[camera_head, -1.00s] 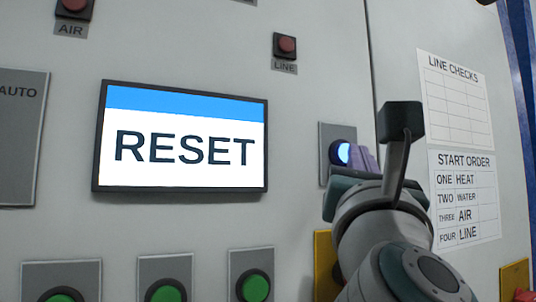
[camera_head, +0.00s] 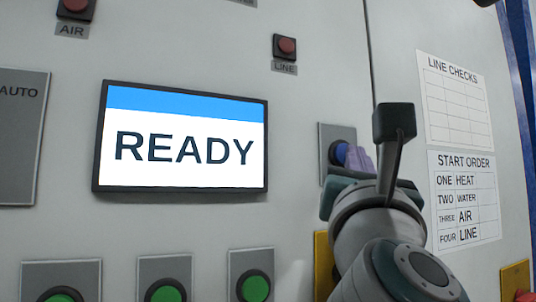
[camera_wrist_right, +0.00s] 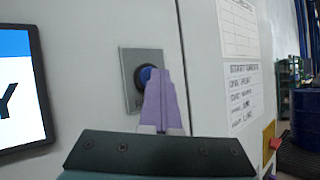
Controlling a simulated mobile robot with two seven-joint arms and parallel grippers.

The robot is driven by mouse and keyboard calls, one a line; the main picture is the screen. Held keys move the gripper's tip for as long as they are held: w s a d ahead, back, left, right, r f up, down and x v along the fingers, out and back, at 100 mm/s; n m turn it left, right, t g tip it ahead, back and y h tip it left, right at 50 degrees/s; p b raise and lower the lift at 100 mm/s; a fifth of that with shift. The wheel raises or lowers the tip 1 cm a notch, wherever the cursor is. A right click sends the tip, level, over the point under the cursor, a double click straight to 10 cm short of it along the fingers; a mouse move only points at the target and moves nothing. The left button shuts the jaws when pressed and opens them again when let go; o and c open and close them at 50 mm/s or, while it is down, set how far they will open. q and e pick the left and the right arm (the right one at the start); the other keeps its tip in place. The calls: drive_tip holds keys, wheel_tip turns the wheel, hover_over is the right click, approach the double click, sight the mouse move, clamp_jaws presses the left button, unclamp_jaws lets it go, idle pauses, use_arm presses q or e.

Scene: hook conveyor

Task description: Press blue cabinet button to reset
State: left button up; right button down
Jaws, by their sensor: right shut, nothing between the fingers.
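The blue button (camera_head: 338,153) sits on a grey plate on the cabinet front, right of the screen. It is unlit and partly hidden by my right gripper (camera_head: 352,158), whose purple fingers are shut and empty. In the right wrist view the blue button (camera_wrist_right: 148,74) shows just behind the fingertips of my right gripper (camera_wrist_right: 154,76). The tips are at the button; I cannot tell whether they touch it. The cabinet screen (camera_head: 184,146) reads READY. My left gripper is not in view.
Green buttons (camera_head: 165,292) line the bottom of the cabinet. Red lamps labelled AIR (camera_head: 76,6) and LINE (camera_head: 285,46) are above. A START ORDER sheet (camera_head: 466,200) and a LINE CHECKS sheet (camera_head: 453,100) hang at right. A yellow plate (camera_head: 324,265) is below the blue button.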

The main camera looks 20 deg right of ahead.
drive_tip(key=shift+s, duration=0.7)
drive_tip(key=shift+s+d+p, duration=0.2)
drive_tip(key=shift+s+p, duration=0.2)
drive_tip(key=shift+s, duration=2.1)
